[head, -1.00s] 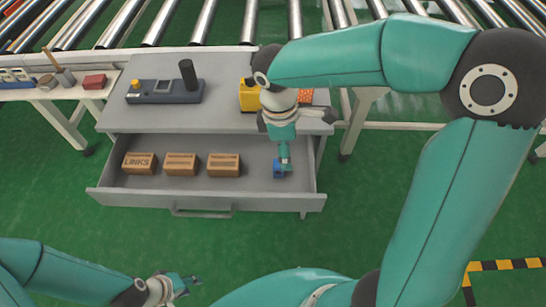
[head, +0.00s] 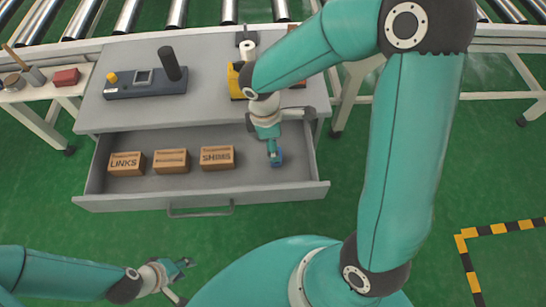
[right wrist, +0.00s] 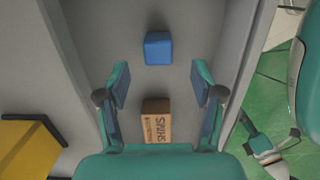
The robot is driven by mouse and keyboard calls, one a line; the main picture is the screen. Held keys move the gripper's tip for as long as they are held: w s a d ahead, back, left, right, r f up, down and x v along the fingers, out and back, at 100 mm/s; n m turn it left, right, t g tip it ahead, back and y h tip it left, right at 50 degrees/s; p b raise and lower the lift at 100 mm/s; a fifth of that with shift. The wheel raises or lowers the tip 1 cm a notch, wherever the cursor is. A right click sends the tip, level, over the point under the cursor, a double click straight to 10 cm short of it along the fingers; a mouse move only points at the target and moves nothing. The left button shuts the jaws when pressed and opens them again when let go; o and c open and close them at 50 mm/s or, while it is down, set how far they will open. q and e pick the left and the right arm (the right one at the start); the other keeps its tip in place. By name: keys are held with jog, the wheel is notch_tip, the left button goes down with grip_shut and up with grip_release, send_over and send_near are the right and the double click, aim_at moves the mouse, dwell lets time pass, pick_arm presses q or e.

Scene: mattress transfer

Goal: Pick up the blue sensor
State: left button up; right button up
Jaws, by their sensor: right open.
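The blue sensor (head: 278,157) is a small blue block on the floor of the open grey drawer, near its right end. In the right wrist view the sensor (right wrist: 158,48) lies beyond the fingertips, roughly centred between them. My right gripper (head: 273,153) reaches down into the drawer close beside the sensor and partly overlaps it in the head view. In the right wrist view its two fingers (right wrist: 161,84) stand apart with nothing held. My left gripper (head: 186,267) is at the lower left, in front of the drawer, with its fingers apart and empty.
The drawer (head: 250,188) also holds cardboard boxes; the SHIMS box (head: 217,157) is nearest the sensor. On the cabinet top (head: 215,90) stand a yellow object (head: 234,80) and a dark device (head: 145,83). A roller conveyor runs behind. The drawer's right wall is close to the sensor.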

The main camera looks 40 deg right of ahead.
jog(key=shift+d+f, duration=0.2)
jog(key=shift+f, duration=1.35)
jog(key=shift+d+f, duration=0.15)
jog(key=shift+f, duration=1.35)
grip_shut()
jog(key=shift+r, duration=0.2)
